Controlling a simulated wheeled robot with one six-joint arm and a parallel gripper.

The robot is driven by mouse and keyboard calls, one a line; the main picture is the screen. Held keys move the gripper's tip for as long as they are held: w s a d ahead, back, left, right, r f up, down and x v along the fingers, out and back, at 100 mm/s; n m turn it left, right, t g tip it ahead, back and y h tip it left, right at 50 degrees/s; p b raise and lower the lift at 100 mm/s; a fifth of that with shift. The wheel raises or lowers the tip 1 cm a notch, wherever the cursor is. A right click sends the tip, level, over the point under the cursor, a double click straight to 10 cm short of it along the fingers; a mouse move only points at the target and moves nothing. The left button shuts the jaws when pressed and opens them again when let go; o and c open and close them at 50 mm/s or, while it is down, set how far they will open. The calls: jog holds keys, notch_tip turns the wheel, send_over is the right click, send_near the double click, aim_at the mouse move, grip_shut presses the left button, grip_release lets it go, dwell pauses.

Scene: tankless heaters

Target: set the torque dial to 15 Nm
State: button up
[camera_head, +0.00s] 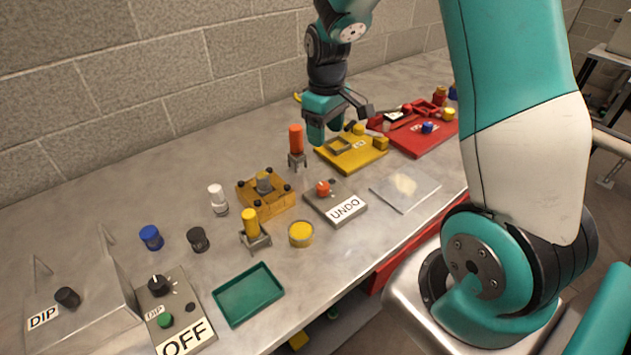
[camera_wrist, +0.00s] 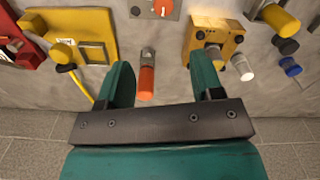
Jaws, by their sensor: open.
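No dial has a readable Nm scale or 15 mark, so I cannot tell which is the torque dial. A black knob with a white pointer (camera_head: 158,285) sits on the grey OFF panel (camera_head: 185,310) at the front left. A red-orange knob (camera_head: 323,187) sits on the grey UNDO box (camera_head: 346,209); this knob also shows at the top of the wrist view (camera_wrist: 163,6).
An orange-handled tool (camera_head: 296,140) stands upright near my gripper. A yellow block (camera_head: 262,207), yellow tool (camera_head: 250,222), and white (camera_head: 217,197), blue (camera_head: 151,237) and black (camera_head: 198,240) cylinders stand mid-bench. A green tray (camera_head: 248,295) lies in front. Yellow (camera_head: 350,162) and red (camera_head: 425,142) boards lie right.

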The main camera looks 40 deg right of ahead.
aim_at(323, 184)
jog(key=f+p, duration=0.1)
jog(key=f, duration=0.4)
jog(key=f+p, duration=0.1)
jog(key=f, duration=0.4)
jog(key=f+p, duration=0.1)
jog(key=f, duration=0.4)
jog(key=shift+a+f, duration=0.25)
jog(key=shift+f, duration=0.15)
jog(key=c, duration=0.9)
jog(key=shift+d, duration=0.1)
